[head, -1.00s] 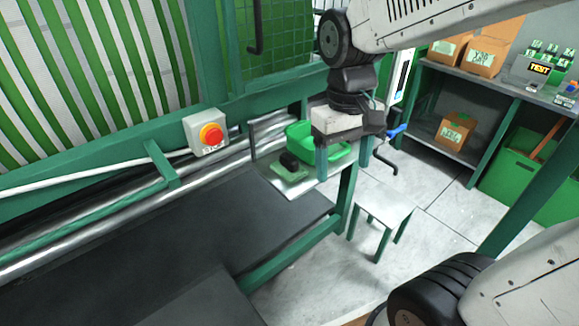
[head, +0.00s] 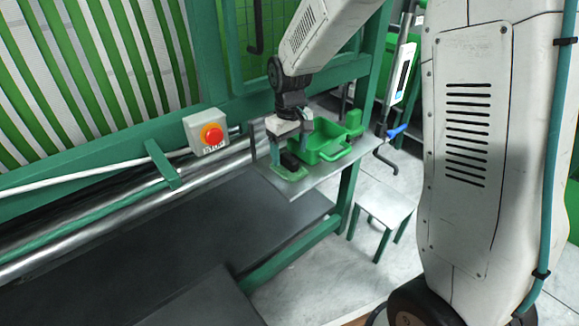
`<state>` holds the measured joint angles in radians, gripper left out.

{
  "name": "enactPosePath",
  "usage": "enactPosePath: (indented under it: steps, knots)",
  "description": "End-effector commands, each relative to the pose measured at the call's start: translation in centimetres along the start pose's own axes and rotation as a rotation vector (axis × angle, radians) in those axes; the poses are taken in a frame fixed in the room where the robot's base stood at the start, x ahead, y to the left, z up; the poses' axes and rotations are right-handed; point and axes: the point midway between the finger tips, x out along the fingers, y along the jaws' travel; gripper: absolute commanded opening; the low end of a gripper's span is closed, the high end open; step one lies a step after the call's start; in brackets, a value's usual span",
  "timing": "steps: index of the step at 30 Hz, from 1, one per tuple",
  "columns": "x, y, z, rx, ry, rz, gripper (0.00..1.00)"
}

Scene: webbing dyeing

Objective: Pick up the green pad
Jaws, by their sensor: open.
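The green pad (head: 291,175) lies flat near the left end of a grey shelf in the head view. A small black block (head: 290,160) sits on top of it. My gripper (head: 287,158) is open and points down right over the pad. Its two fingers are apart, one by the left of the black block and one behind it to the right. I cannot tell whether the fingers touch the block or the pad. The gripper hides part of the pad's far side.
A green tray (head: 325,157) stands on the grey shelf (head: 318,180), just right of the pad. A green cup (head: 353,121) is behind it. A red stop button (head: 211,135) on a box is to the left. A blue-handled crank (head: 395,132) is at the right.

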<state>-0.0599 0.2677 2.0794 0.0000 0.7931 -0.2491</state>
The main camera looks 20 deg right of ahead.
Motion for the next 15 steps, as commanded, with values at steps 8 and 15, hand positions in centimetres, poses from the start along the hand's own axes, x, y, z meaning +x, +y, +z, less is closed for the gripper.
enactPosePath:
  steps: [8, 15]
  knots:
    - [3.6, -0.2, 0.0, 0.000, -0.002, 0.000, 0.73]
    - [3.8, -0.2, 0.0, 0.000, -0.001, 0.000, 0.73]
